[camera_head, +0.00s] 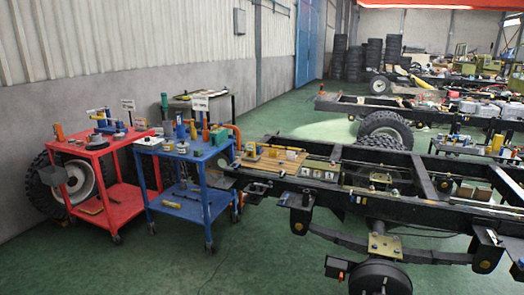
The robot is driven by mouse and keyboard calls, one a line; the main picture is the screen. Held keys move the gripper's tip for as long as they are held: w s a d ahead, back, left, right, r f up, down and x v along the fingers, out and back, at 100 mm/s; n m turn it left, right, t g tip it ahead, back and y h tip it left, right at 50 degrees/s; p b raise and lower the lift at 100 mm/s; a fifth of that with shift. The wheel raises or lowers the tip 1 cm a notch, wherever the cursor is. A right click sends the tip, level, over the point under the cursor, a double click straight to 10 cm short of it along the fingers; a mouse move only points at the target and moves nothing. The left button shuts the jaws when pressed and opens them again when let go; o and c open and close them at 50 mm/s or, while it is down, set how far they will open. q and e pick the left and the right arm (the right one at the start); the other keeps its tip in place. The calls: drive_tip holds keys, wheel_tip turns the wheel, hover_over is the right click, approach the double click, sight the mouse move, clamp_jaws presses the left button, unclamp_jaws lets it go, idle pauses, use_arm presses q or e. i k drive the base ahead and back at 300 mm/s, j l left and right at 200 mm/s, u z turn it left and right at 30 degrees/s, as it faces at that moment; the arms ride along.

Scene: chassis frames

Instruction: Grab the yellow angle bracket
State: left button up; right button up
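Neither of my grippers shows in the head view. A small yellow upright piece (251,150) stands on a wooden board (268,166) at the left end of the near black chassis frame (345,190). It may be the yellow angle bracket, but it is too small to be sure of its shape. Other small yellow pieces (291,154) sit beside it on the board. A yellow-handled item (170,204) lies on the lower shelf of the blue cart (208,205).
A red cart (104,191) with tools stands left of the blue cart, before a large wheel (40,187). An axle with a brake drum (380,278) hangs under the near chassis. Green floor (150,270) is clear in front. More chassis frames (360,105) stand behind.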

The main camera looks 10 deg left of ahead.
sight(274, 154)
drive_tip(key=i+l+u, duration=0.35)
drive_tip(key=i+l, duration=0.25)
drive_tip(key=i, duration=0.3)
drive_tip(key=i+l+u, duration=0.35)
drive_tip(key=i+l, duration=0.5)
